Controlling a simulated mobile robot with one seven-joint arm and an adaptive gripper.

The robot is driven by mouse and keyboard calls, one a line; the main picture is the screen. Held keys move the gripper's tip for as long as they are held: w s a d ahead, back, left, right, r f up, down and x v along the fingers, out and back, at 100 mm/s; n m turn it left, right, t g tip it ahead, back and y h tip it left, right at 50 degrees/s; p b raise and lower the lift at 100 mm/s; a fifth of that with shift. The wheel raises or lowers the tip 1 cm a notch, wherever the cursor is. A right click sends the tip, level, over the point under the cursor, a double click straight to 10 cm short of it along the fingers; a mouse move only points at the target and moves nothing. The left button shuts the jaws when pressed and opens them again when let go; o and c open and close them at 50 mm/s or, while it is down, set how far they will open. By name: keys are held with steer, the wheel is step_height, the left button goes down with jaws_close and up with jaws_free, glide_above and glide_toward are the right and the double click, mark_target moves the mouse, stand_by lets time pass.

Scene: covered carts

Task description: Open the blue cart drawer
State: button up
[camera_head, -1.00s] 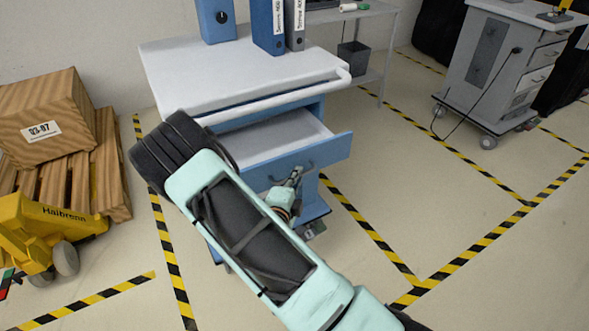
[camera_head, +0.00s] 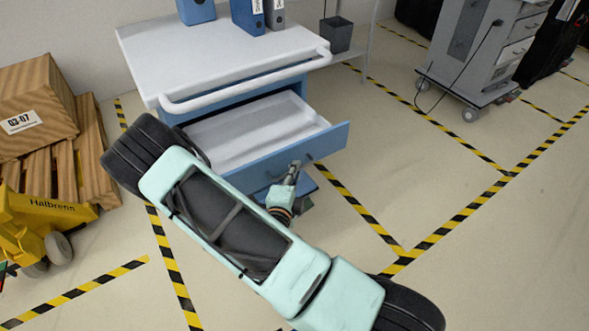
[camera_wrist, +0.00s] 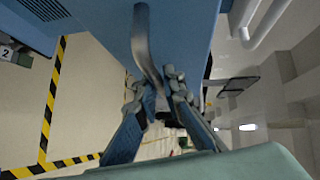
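The blue cart (camera_head: 135,50) has a pale top and a white push rail. Its upper blue drawer (camera_head: 325,141) stands well out from the body, and its light, empty inside shows. My gripper (camera_head: 291,174) is at the drawer's front in the head view. In the wrist view the curved grey drawer handle (camera_wrist: 142,40) runs down between the two fingers of my gripper (camera_wrist: 153,82), which are closed around it. The exact finger contact is small and partly hidden. My arm covers the left end of the drawer front and the cart's lower part.
A blue box (camera_head: 196,10) and binders (camera_head: 248,15) stand on the cart top. A grey cart (camera_head: 465,60) stands at back right.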

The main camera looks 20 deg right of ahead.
steer(key=o, duration=0.3)
steer(key=shift+o, duration=0.2)
steer(key=v, duration=1.2)
